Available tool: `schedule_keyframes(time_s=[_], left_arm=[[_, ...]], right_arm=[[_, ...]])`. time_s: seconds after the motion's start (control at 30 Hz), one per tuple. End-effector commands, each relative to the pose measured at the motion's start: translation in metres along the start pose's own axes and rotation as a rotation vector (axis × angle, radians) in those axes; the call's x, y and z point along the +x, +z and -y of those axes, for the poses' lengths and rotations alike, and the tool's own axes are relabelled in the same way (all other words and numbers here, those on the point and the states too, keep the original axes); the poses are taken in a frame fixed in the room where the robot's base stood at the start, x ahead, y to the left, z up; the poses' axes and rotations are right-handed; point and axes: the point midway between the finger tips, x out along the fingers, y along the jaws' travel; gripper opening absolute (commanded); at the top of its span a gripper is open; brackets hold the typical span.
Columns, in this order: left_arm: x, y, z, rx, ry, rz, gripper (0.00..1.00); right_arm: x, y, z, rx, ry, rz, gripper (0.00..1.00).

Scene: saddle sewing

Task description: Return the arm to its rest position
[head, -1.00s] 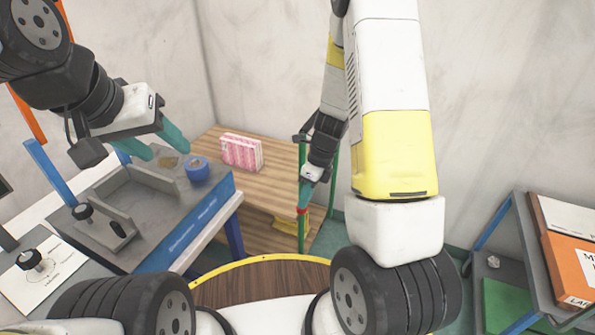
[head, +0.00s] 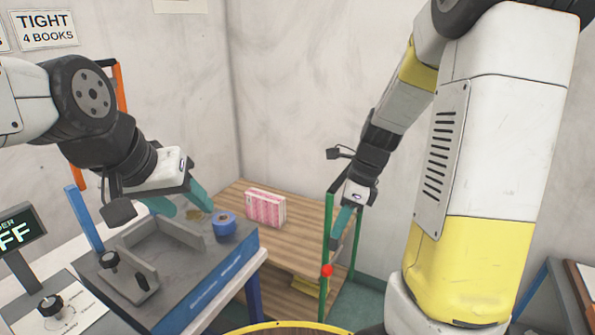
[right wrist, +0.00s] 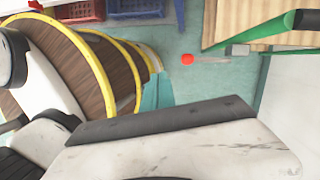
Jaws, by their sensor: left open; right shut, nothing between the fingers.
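My left gripper (head: 180,203) is at the left in the head view, its teal fingers apart and empty, above the grey and blue workbench (head: 190,268). My right gripper (head: 345,222) hangs beside the green post of the wooden shelf unit, its teal fingers together with nothing between them. In the right wrist view its teal fingers (right wrist: 157,92) show over the floor. I cannot tell whether it touches the post.
A pink and white block (head: 265,208) stands on the wooden shelf top (head: 300,240). A blue roll (head: 223,223) sits on the workbench. The green post (head: 327,240) has a red ball (head: 327,270) near it. A dark cart (head: 550,300) stands at the right.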

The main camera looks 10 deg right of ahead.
Motion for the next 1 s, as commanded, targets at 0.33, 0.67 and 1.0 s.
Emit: schedule_keyframes(time_s=[0.33,0.67,1.0], left_arm=[[0.0,0.0,0.0,0.0,0.0,0.0,0.52],[0.0,0.0,0.0,0.0,0.0,0.0,0.52],[0.0,0.0,0.0,0.0,0.0,0.0,0.52]], right_arm=[[-0.098,0.021,-0.071,-1.158,-0.315,-0.063,0.0],[-0.141,0.015,-0.122,-1.928,-0.477,-0.432,0.0],[-0.144,0.013,-0.128,-2.026,-0.478,-0.499,0.0]])
